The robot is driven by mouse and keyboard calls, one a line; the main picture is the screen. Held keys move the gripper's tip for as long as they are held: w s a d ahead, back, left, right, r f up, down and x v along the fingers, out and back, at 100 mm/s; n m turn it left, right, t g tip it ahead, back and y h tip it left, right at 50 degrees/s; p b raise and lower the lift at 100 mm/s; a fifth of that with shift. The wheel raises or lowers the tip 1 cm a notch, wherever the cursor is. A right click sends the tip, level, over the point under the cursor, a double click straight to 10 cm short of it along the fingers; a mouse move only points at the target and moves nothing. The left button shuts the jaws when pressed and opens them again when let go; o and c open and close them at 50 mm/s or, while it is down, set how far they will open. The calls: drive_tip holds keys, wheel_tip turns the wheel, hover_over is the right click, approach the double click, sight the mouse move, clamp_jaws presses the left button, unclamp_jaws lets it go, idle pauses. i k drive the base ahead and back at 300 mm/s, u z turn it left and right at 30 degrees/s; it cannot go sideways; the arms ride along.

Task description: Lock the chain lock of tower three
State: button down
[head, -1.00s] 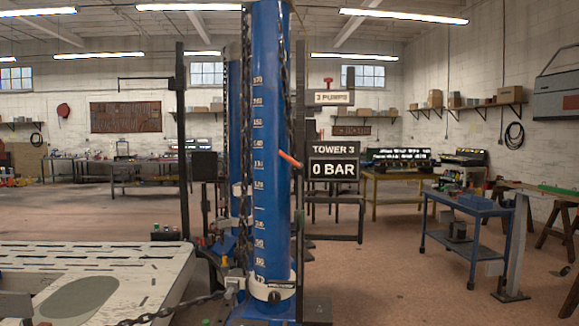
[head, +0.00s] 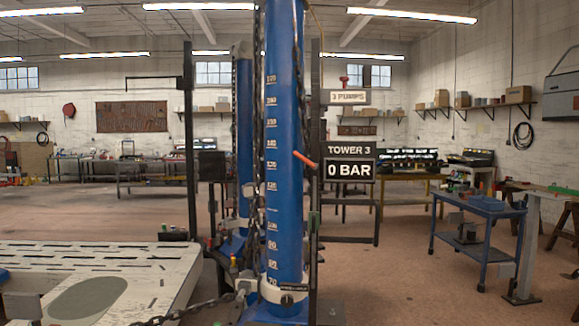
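Tower three is the tall blue column (head: 284,150) with white scale marks, just right of the picture's middle. Its sign (head: 349,160) reads "TOWER 3" and "0 BAR". An orange-red handle (head: 304,159) sticks out at the column's right side. A white collar (head: 283,290) with a dark label goes around the column's foot; I cannot tell whether this is the chain lock or how it is set. A dark chain (head: 180,314) runs from the lower left up toward the collar. Another chain (head: 257,110) hangs along the column's left side. My gripper is not in view.
A white slotted bench (head: 100,263) fills the lower left. A second blue column (head: 244,130) stands behind. A blue cart (head: 478,205) stands at the right, with a grey post (head: 529,240) beside it. Open floor (head: 400,260) lies between tower and cart.

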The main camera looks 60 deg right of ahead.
sight(314, 165)
drive_tip(key=z, duration=0.65)
drive_tip(key=i, duration=1.25)
drive_tip(key=u, duration=0.15)
